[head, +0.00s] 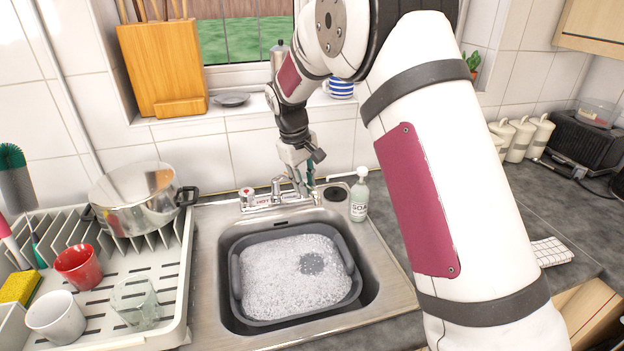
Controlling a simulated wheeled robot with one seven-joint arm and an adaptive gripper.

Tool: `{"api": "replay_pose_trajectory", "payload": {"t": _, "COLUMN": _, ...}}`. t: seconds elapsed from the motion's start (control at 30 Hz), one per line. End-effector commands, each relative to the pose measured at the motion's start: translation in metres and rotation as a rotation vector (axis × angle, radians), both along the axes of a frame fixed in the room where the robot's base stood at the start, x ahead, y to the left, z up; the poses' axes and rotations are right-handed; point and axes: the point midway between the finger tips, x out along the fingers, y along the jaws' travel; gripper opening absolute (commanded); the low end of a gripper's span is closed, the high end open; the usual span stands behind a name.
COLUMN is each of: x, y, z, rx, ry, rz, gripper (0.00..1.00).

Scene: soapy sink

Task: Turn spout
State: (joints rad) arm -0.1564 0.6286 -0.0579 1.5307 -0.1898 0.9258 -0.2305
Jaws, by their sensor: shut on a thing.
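The chrome tap body (262,204) with a "HOT" label stands at the back edge of the sink (372,283). My gripper (298,182) points down at the right part of the tap and is shut on the spout. The fingers and wrist hide most of the spout, so its exact direction is hard to tell. A tap knob (246,192) shows at the left end. Below, a grey washing-up basin (236,285) full of white suds sits in the sink, with a dark round patch on the suds.
A soap bottle (359,198) stands close right of the tap. A drying rack (177,290) on the left holds a steel pot (135,203), a red cup (78,267), a white cup (56,318) and a glass (136,302). The windowsill (220,112) is behind my arm.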

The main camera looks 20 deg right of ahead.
Motion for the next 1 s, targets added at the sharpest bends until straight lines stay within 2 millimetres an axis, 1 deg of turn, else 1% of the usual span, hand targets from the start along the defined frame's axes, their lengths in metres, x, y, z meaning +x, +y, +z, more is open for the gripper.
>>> {"api": "replay_pose_trajectory", "payload": {"t": 0.03, "x": -0.001, "y": 0.007, "z": 0.0, "rx": -0.001, "ry": 0.0, "rz": -0.031, "gripper": 0.0}}
{"api": "replay_pose_trajectory", "payload": {"t": 0.2, "x": -0.006, "y": 0.022, "z": 0.0, "rx": 0.001, "ry": -0.001, "rz": -0.146, "gripper": 0.0}}
{"api": "replay_pose_trajectory", "payload": {"t": 0.43, "x": -0.01, "y": 0.037, "z": 0.0, "rx": 0.001, "ry": -0.001, "rz": -0.254, "gripper": 0.0}}
{"api": "replay_pose_trajectory", "payload": {"t": 0.7, "x": -0.011, "y": 0.043, "z": 0.001, "rx": 0.001, "ry": -0.001, "rz": -0.305, "gripper": 0.0}}
{"api": "replay_pose_trajectory", "payload": {"t": 1.0, "x": -0.011, "y": 0.043, "z": 0.001, "rx": 0.001, "ry": -0.002, "rz": -0.307, "gripper": 0.0}}
